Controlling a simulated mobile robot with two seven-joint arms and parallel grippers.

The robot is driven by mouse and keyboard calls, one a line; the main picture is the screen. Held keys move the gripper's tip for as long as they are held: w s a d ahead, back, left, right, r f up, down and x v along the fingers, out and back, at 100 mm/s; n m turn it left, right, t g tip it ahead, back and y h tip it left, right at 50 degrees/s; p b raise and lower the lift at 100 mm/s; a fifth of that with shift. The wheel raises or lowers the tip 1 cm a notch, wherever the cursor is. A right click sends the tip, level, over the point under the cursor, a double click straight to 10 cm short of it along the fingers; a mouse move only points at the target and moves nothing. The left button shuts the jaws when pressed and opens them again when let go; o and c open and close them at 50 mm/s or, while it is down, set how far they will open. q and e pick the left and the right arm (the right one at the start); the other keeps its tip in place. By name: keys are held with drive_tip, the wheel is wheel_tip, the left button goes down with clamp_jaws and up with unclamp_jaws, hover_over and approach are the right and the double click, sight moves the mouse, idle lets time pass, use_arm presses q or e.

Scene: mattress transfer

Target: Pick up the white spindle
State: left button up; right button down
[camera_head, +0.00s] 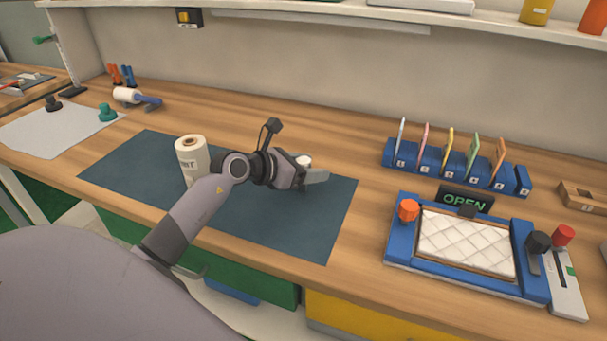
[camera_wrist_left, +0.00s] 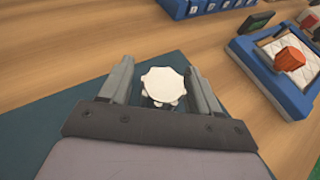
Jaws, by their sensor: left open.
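The white spindle (camera_wrist_left: 163,85) shows in the left wrist view as a pale round knob with a scalloped edge, seen from above. In the head view only its white top (camera_head: 303,161) shows behind my gripper. My left gripper (camera_wrist_left: 160,88) is open, with one finger on each side of the spindle. Whether the fingers touch it I cannot tell. In the head view the left gripper (camera_head: 312,177) is over the right part of the dark mat (camera_head: 255,232). The spindle's lower part is hidden. My right gripper is not in view.
A white labelled roll (camera_head: 191,156) stands on the mat left of my gripper. On the right are a blue rack (camera_head: 455,172) with coloured cards and a blue-framed fixture (camera_head: 400,243) holding a quilted white pad (camera_head: 465,243). Bare wood lies between the mat and the fixture.

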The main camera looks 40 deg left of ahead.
use_arm(q)
drive_tip(key=shift+w+d, duration=0.1)
drive_tip(key=shift+w, duration=0.05)
drive_tip(key=c, duration=1.1)
drive_tip(key=shift+c, duration=0.2)
